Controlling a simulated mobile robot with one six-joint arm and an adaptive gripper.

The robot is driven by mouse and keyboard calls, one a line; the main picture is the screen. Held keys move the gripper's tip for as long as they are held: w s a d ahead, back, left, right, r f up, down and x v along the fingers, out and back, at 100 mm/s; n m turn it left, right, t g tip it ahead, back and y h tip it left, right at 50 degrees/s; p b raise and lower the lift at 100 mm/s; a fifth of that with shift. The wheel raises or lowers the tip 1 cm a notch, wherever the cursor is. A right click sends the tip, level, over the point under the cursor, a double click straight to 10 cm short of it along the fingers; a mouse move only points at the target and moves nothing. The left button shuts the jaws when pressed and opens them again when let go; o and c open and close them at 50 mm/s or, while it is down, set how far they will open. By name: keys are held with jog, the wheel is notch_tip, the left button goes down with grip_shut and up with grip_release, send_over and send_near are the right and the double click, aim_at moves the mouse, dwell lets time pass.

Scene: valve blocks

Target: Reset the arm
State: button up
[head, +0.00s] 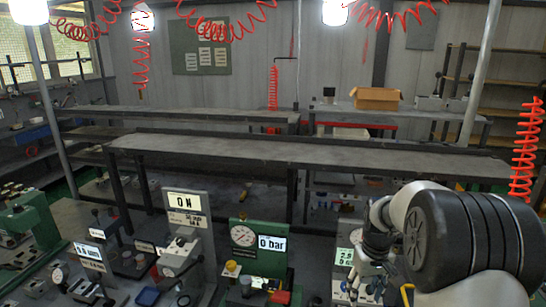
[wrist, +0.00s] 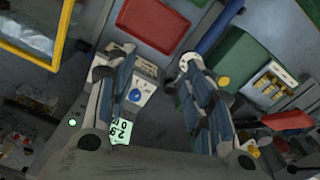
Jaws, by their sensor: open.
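My gripper (head: 375,245) is at the lower right of the head view, on the end of my arm. Its fingers point down over the bench, and the arm partly covers it. In the wrist view my gripper (wrist: 146,65) is open, with its two fingers wide apart and nothing held between them. A grey device with a blue round knob (wrist: 135,95) lies below and between the fingers. A lit pale-green display (wrist: 123,124) shows beside the left finger. In the head view a similar lit display (head: 345,257) stands just left of my gripper.
A green gauge block with a "0 bar" display (head: 271,243) and a grey block with an "ON" sign (head: 185,199) stand left of my gripper. A long, mostly bare bench (head: 320,152) lies behind. A red coiled hose (head: 526,150) hangs at right.

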jog(key=s+a+r+t+b, duration=0.2)
jog(key=s+a+r, duration=0.4)
jog(key=s+r, duration=0.7)
jog(key=s+a+m+t+b, duration=0.1)
jog(key=s+a, duration=0.3)
jog(key=s, duration=1.2)
jog(key=shift+s+f+t+b, duration=0.2)
jog(key=shift+f+t+b, duration=0.2)
jog(key=shift+t, duration=0.2)
